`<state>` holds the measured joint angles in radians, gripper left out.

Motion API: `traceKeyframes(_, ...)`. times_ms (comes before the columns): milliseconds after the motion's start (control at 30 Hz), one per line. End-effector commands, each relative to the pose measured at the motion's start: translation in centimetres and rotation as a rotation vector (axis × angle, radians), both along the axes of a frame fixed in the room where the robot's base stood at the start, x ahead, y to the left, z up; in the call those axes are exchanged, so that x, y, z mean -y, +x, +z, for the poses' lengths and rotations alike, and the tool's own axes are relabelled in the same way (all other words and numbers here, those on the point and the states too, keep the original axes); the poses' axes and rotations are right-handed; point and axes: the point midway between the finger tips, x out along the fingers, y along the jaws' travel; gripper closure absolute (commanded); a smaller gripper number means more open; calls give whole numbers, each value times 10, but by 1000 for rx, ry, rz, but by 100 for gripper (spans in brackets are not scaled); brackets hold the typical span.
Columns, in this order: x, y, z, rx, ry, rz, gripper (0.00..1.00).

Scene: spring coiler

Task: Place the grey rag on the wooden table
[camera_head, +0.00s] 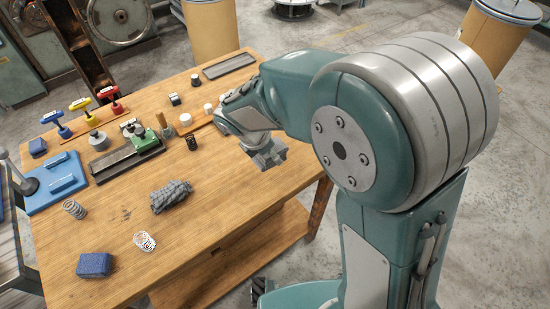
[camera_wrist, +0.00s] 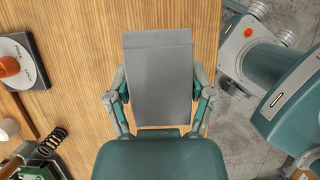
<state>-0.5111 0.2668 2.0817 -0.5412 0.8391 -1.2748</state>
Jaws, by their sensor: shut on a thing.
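My gripper (camera_wrist: 160,98) is shut on a plain grey, flat rectangular piece, which looks like the folded grey rag (camera_wrist: 157,78). The rag stands out between the two fingers in the wrist view, with its lower end hidden by my gripper. In the head view my gripper (camera_head: 267,156) is at the right edge of the wooden table (camera_head: 235,190), and the rag there is hard to tell from the fingers. The table top shows behind the rag in the wrist view (camera_wrist: 90,60); the gap between them is not clear.
A dark fixture (camera_head: 126,160) and several colored-handled tools stand behind. The table's front right is bare.

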Motion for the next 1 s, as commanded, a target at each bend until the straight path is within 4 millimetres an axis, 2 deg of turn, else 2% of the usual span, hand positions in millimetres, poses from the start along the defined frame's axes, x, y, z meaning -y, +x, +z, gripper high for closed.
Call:
traceKeyframes(100,9,10,-14,-1,2,-3,63)
traceKeyframes(333,14,19,-29,-2,-1,-3,63)
traceKeyframes(533,14,19,-58,-1,-2,0,63)
traceKeyframes(833,15,19,-60,0,1,-1,63)
traceKeyframes(867,15,19,-61,0,1,-1,26)
traceKeyframes(900,15,19,-61,1,2,-1,8)
traceKeyframes(933,15,19,-60,1,2,-1,0)
traceKeyframes(1000,15,19,-60,0,0,-1,0)
